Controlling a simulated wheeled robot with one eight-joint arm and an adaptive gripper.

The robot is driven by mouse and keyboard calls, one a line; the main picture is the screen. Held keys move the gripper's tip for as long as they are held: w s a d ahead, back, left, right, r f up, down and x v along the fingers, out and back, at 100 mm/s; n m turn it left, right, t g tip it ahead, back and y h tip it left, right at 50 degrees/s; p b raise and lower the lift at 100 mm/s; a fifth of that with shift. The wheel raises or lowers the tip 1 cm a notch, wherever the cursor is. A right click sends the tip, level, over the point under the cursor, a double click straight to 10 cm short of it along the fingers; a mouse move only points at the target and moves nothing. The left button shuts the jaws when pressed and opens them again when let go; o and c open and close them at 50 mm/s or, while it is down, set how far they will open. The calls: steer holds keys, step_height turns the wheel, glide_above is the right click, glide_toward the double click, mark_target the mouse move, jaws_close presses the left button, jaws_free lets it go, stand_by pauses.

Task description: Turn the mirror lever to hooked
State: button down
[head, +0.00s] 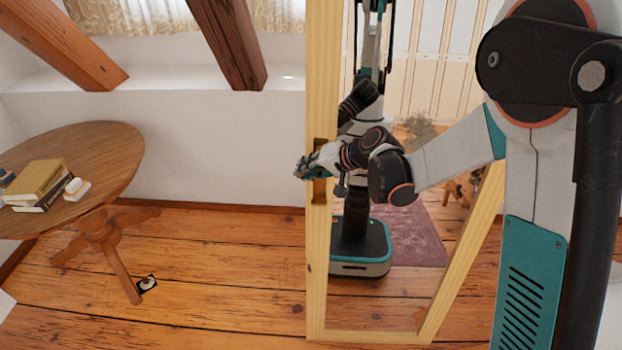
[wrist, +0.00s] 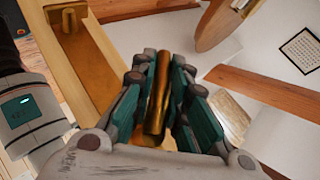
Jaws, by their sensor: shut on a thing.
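The mirror (head: 450,262) has a pale wooden frame (head: 320,262) and stands upright on the floor, reflecting my arm and base. My gripper (head: 304,170) is at the left upright of this frame in the head view, where the lever is hidden. In the wrist view, my gripper (wrist: 160,84) is shut on a brass-coloured lever (wrist: 153,115), with teal finger pads on both sides of it. A brass plate with a raised part (wrist: 72,20) is on the wooden frame in the wrist view. I cannot tell whether the lever is hooked.
A round wooden table (head: 105,150) with stacked books (head: 48,180) stands at the left. A small white object on a dark base (head: 148,284) is on the floor beside its leg. Sloping timber beams (head: 232,45) cross above. The floor between table and mirror is clear.

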steer(key=m+t+y+b, duration=0.1)
steer(key=y+b, duration=0.1)
steer(key=a+r+m+y+b, duration=0.1)
steer(key=b, duration=0.1)
steer(key=shift+w+t+y, duration=0.15)
steer(key=shift+t+y, duration=0.25)
steer(key=r+m+t+y+b, duration=0.1)
steer(key=y+b, duration=0.1)
steer(key=b, duration=0.1)
steer(key=shift+a+r, duration=0.2)
steer(key=shift+w+r+m+t+y+b, duration=0.1)
steer(key=shift+r+m+t+y+b, duration=0.45)
steer(key=shift+m+b, duration=0.2)
steer(key=c, duration=1.6)
jaws_free()
steer(key=shift+o, duration=0.2)
steer(key=v, duration=1.2)
steer(key=shift+f, duration=0.15)
